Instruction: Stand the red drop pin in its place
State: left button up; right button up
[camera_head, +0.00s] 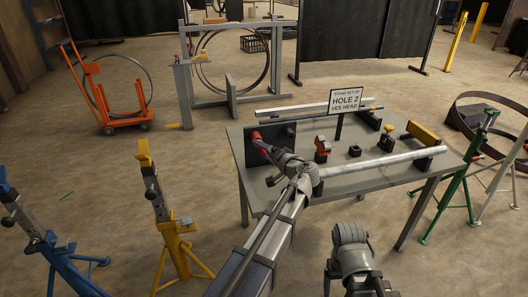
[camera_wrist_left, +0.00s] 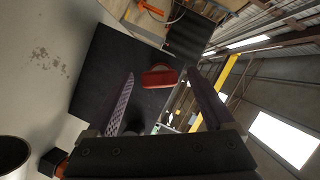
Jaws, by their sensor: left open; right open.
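A red piece, which looks like the drop pin (camera_wrist_left: 160,76), shows between and beyond the two fingers in the left wrist view, with a gap on both sides. In the head view a red bit (camera_head: 262,149) shows at the end of my left arm, in front of the upright black plate (camera_head: 284,142) on the table. My left gripper (camera_wrist_left: 166,102) is open around empty space; in the head view it is small and partly hidden by its own wrist. The pin's lower part is hidden. My right arm is at the bottom centre, but its fingers do not show.
The grey table (camera_head: 345,187) holds an orange clamp-like part (camera_head: 322,149), a black block (camera_head: 354,151), a yellow-topped part (camera_head: 389,140), a long pipe (camera_head: 376,165) and a sign (camera_head: 346,101) reading "HOLE 2 VEE HEAD". Yellow (camera_head: 170,228) and blue (camera_head: 52,245) stands are at left.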

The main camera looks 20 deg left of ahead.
pick_arm(q)
jog(key=p+v, duration=0.1)
jog(key=v, duration=0.6)
jog(key=shift+s+d, duration=0.25)
jog(key=shift+d, duration=0.05)
jog(key=b+x, duration=0.1)
jog(key=x, duration=0.6)
jog(key=shift+w+a, duration=0.25)
jog(key=shift+s+d, duration=0.15)
jog(key=shift+s, duration=0.15)
